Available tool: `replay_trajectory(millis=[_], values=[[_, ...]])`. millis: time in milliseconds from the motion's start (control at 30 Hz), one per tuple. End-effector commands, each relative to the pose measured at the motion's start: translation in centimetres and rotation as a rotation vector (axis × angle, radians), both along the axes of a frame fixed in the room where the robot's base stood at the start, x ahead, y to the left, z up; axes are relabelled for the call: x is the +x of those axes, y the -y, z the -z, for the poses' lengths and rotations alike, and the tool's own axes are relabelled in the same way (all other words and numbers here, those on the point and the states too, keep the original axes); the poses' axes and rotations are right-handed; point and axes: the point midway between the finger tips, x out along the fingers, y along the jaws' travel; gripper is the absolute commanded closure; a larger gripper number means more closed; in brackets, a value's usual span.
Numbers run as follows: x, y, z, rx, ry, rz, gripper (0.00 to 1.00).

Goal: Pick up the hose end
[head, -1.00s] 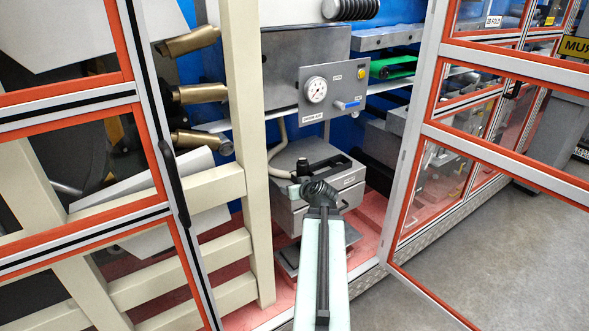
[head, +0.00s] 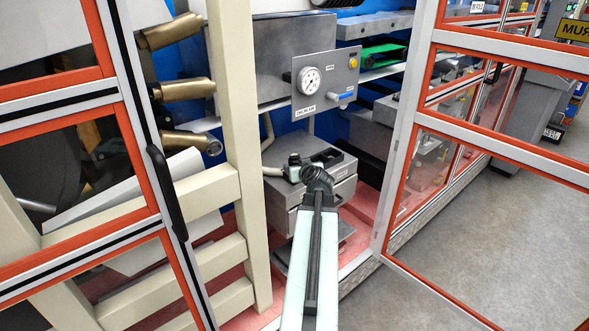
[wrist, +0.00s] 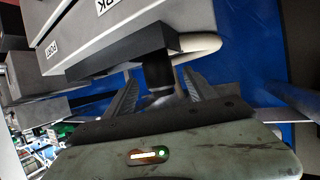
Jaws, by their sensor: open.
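The hose end is a dark cylindrical fitting (wrist: 158,74) under a black block in the wrist view. The pale beige hose (wrist: 207,46) shows behind it and to its right. My gripper (wrist: 160,80) is open, one finger on each side of the fitting; I cannot tell whether either finger touches it. In the head view the beige hose (head: 268,128) curves down to the grey box, and my arm reaches there. The gripper and hose end are small and partly hidden by my wrist there.
The grey box (head: 325,180) stands in the cabinet below a panel with a gauge (head: 308,80). A cream post (head: 232,150) rises close on the left. An orange-framed open door (head: 480,140) is on the right.

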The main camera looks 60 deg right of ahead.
Motion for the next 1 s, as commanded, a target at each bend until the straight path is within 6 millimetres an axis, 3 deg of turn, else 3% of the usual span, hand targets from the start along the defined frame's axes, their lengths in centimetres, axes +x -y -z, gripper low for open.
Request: replay_trajectory(millis=[233, 467, 500, 733, 1000], values=[[2.9, 3.1, 1.3, -0.001, -0.001, 0.0, 0.36], [3.3, 3.3, 1.3, 0.0, 0.0, 0.001, 0.36], [3.3, 3.3, 1.3, 0.0, 0.0, 0.001, 0.38], [3.3, 3.3, 1.3, 0.0, 0.0, 0.001, 1.0], [3.2, 3.3, 1.2, 0.0, 0.0, 0.001, 1.0]])
